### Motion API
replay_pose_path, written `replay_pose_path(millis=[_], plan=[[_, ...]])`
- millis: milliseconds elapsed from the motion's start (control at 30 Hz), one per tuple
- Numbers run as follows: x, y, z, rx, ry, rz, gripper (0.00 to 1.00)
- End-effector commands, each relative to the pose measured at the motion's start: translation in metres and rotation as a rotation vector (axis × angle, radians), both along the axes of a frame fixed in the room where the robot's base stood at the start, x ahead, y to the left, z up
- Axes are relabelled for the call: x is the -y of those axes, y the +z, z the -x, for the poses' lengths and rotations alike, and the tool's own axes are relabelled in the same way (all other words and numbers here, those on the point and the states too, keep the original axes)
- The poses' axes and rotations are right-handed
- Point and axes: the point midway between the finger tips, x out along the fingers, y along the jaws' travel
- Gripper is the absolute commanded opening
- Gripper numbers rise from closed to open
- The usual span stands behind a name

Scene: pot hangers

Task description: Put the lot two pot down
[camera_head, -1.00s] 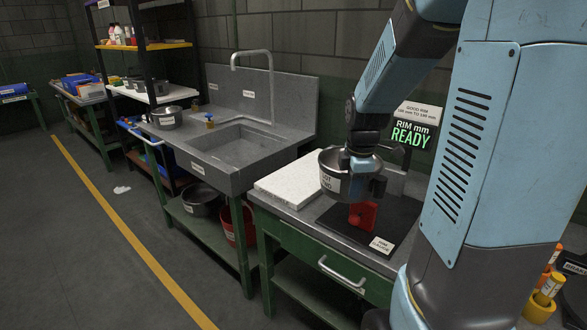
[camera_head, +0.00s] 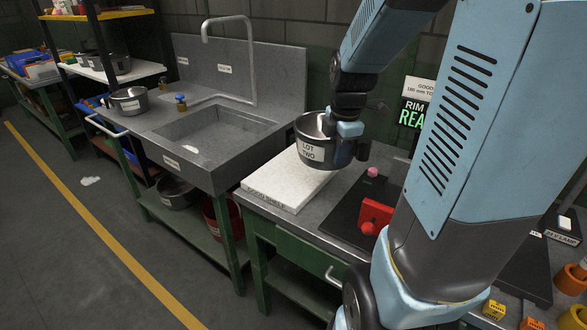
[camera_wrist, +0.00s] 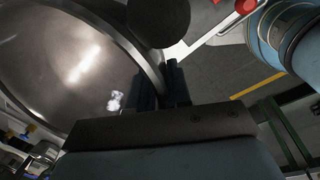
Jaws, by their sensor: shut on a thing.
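The lot two pot (camera_head: 311,150) is a steel pot with a white "LOT TWO" label. It hangs in the air above the right end of a white board (camera_head: 284,181), whose front edge reads "GOOD SHELF". My gripper (camera_head: 346,148) is shut on the pot's right side in the head view. In the wrist view the pot's shiny inside (camera_wrist: 75,70) fills the left, with its rim between the dark fingers (camera_wrist: 160,88). The fingertips are partly hidden in the head view.
A red gauge block (camera_head: 376,215) stands on a dark mat right of the board. The sink (camera_head: 215,135) is to the left, with another pot (camera_head: 130,101) on its counter. A display sign (camera_head: 414,110) stands behind. The board's left part is clear.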

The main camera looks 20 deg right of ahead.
Motion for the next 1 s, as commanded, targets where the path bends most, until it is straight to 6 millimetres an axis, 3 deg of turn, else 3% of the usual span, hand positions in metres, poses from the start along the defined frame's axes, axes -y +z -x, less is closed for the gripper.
replay_pose_path(millis=[133, 367, 1000], plan=[[-0.019, 0.001, 0.009, 0.004, 0.049, 0.006, 0.00], [-0.029, -0.002, 0.012, 0.002, 0.075, 0.009, 0.00], [-0.021, -0.040, -0.070, 0.000, 0.076, 0.008, 0.00]])
